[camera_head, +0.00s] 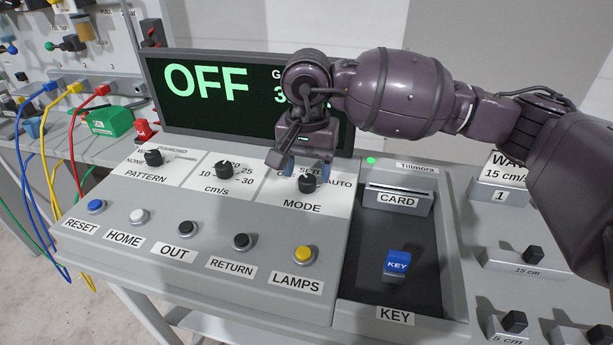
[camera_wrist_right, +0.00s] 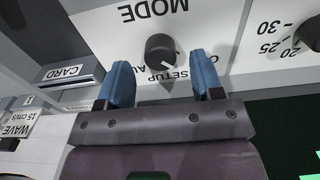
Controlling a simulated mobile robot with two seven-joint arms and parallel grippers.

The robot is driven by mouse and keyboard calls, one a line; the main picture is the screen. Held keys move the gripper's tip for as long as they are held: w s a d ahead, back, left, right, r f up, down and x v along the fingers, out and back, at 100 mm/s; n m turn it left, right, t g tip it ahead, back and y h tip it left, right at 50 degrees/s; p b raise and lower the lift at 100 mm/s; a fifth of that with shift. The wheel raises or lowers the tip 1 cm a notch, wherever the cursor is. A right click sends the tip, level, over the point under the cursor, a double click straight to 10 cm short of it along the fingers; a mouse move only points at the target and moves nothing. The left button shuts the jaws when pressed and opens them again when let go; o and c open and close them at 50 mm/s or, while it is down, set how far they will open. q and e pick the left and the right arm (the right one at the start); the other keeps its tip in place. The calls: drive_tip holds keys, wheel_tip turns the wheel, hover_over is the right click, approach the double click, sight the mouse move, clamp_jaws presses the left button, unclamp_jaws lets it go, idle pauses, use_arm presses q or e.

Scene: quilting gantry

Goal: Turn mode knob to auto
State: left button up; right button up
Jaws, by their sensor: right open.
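The mode knob (camera_head: 307,184) is a small black round knob on the slanted console, above the MODE label. My right gripper (camera_head: 306,169) hangs over it from behind, with its blue fingers apart. In the right wrist view, which is upside down, the knob (camera_wrist_right: 160,48) stands just beyond and between the two open fingertips (camera_wrist_right: 161,62), and no contact shows. Its white pointer mark is toward the SETUP side, away from AUTO. The fingers partly cover the OFF and AUTO labels. The display (camera_head: 210,85) reads OFF in green. My left gripper is not in view.
The speed knob (camera_head: 224,170) and pattern knob (camera_head: 153,157) are to the left. A row of push buttons, including the yellow LAMPS button (camera_head: 303,254), lies in front. The card slot (camera_head: 397,200) and blue key (camera_head: 397,262) are to the right.

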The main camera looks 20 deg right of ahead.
drive_tip(key=shift+f, duration=1.2)
drive_tip(key=c, duration=0.9)
